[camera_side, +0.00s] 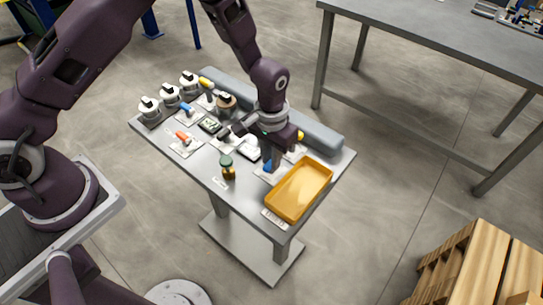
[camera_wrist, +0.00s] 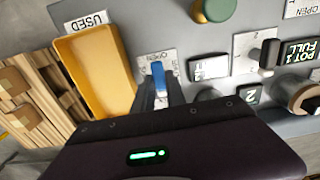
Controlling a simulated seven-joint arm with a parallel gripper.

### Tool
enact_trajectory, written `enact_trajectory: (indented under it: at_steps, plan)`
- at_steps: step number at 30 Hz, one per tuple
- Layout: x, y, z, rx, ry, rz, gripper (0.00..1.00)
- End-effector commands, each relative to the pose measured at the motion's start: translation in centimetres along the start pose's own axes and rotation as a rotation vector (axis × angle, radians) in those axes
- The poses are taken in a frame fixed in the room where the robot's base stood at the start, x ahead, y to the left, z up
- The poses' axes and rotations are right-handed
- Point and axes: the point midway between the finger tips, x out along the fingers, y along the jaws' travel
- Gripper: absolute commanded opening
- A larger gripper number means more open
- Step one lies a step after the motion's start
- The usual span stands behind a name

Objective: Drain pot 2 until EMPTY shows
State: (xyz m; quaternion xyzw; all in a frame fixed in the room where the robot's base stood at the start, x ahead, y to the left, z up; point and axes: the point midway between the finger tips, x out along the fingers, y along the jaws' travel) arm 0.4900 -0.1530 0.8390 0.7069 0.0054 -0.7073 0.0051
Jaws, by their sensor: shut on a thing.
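My gripper (camera_side: 272,163) is over the right part of the grey bench, pointing down. Its fingers (camera_wrist: 161,95) are shut on a blue lever handle (camera_wrist: 159,76), which stands on a white plate (camera_wrist: 168,58) marked OPEN. The blue handle also shows low beside the fingers in the side view (camera_side: 267,166). A dark display (camera_wrist: 299,52) at the right of the wrist view seems to read POT 1 FULL. A dark label or display with a 2 (camera_wrist: 250,95) is partly covered by my gripper body. I cannot read any other status on it.
An empty yellow tray (camera_side: 322,168) with a USED label (camera_wrist: 87,20) is beside the lever. A green-capped amber jar (camera_side: 228,170) stands at the bench front. Several white canisters (camera_side: 149,105) and an orange-handled lever (camera_side: 184,136) are at the left. Wooden pallets (camera_side: 470,265) stand right.

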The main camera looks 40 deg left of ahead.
Motion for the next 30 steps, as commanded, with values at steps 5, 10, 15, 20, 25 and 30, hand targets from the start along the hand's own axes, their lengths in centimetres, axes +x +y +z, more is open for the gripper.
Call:
enact_trajectory:
  at_steps: [5, 10, 15, 20, 25, 30]
  plan:
    - [-0.1, 0.1, -0.2, -0.003, 0.004, 0.002, 0.00]
    - [-0.1, 0.0, -0.1, -0.002, 0.003, 0.001, 0.38]
    - [-0.1, 0.0, -0.1, -0.001, 0.001, 0.001, 0.38]
    - [-1.2, 0.1, -0.1, 0.000, 0.004, 0.002, 0.38]
    - [-4.9, 0.0, -0.2, -0.001, 0.006, 0.002, 0.38]
    - [-7.0, 0.0, -0.1, -0.002, 0.004, 0.001, 0.38]
